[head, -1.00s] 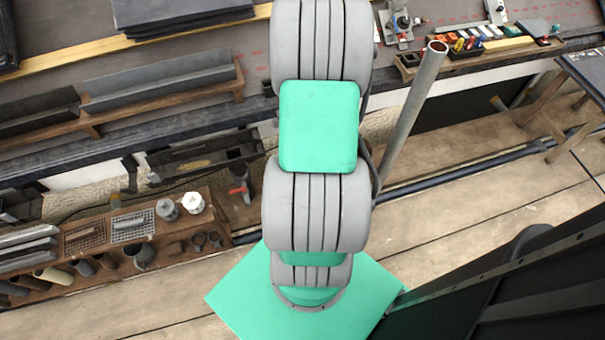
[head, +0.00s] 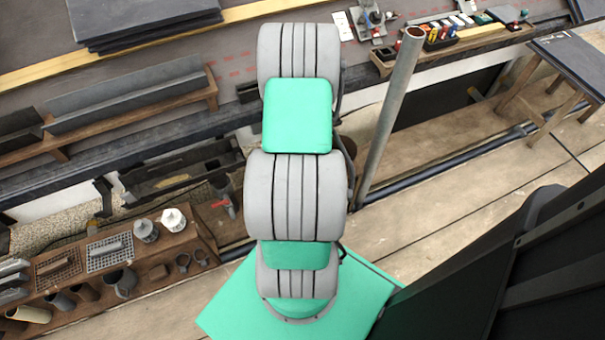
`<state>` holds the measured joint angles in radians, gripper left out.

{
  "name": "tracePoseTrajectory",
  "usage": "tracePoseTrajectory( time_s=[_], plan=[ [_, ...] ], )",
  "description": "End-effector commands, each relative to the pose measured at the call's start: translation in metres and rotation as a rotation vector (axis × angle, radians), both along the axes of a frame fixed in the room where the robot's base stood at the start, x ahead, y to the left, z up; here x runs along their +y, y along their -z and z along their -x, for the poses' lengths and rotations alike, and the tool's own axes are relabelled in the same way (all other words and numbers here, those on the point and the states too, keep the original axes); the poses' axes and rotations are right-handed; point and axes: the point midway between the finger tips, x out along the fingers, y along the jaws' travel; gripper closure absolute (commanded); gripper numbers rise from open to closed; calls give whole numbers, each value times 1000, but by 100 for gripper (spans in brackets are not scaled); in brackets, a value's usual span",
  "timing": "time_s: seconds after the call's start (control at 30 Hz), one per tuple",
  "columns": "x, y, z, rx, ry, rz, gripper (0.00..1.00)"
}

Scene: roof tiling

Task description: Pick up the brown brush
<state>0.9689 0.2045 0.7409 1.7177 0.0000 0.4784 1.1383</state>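I cannot pick out a sure brown brush. On the wooden shelf at the lower left of the head view lies a brown gridded block with a handle (head: 57,266); I cannot tell whether it is the brush. A similar grey gridded block (head: 109,252) lies just right of it. My grey and green arm fills the middle of the view. My gripper is not in view, so what it holds cannot be seen.
A grey pole (head: 390,120) stands right of my arm. A wooden trestle (head: 545,105) stands at right.

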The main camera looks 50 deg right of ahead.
Motion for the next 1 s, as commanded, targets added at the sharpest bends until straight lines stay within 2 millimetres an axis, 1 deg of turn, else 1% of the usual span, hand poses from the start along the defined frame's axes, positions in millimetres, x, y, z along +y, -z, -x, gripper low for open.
tracePoseTrajectory(
  time_s=[0.03,0.07,0.5,1.0],
  plan=[
    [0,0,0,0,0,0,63],
    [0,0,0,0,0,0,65],
    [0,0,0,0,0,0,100],
    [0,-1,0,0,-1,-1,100]
  ],
)
